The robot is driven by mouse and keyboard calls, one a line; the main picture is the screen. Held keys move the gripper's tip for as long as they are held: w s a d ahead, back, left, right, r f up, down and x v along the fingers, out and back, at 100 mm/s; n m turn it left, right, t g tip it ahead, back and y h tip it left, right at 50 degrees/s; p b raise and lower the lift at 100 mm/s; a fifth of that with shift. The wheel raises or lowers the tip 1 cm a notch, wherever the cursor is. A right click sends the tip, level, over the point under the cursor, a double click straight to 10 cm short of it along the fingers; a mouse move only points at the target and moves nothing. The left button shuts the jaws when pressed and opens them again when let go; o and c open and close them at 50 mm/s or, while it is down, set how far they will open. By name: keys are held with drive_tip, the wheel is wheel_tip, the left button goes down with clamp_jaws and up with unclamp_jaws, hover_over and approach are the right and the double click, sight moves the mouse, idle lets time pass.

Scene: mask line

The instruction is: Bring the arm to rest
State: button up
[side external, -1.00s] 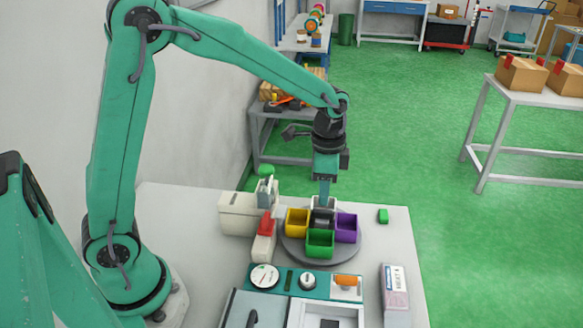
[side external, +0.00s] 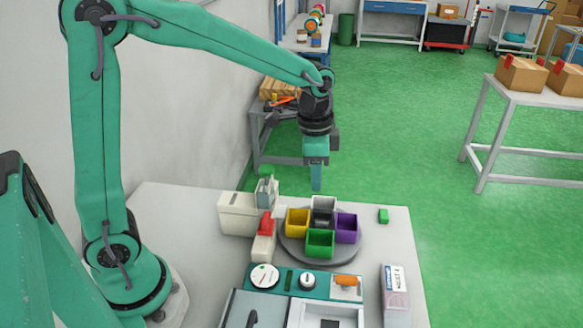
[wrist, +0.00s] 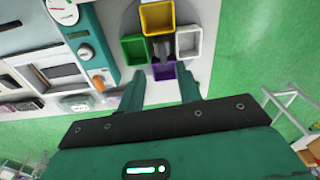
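My gripper (side external: 316,186) hangs pointing down above the far side of the round turntable (side external: 291,252), clear of the bins. In the wrist view its two fingers (wrist: 160,92) are spread apart with nothing held between them. The turntable carries a yellow bin (side external: 297,222), a green bin (side external: 320,243), a purple bin (side external: 347,228) and a white bin (side external: 323,203).
A teal panel with dials (side external: 308,281) and a labelled box (side external: 395,289) are in front. A beige machine (side external: 239,212) with a red part stands left. Air around my gripper is free.

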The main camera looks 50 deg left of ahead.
drive_tip(key=s+a+r+n+t, duration=0.2)
drive_tip(key=s+r+n, duration=0.1)
drive_tip(key=s, duration=0.5)
drive_tip(key=s+a+r+n+t, duration=0.2)
drive_tip(key=s+r+n+t, duration=0.1)
drive_tip(key=s, duration=0.6)
drive_tip(key=shift+s+a+r+n, duration=0.2)
drive_tip(key=shift+a+r+n, duration=0.15)
drive_tip(key=shift+r+n, duration=0.45)
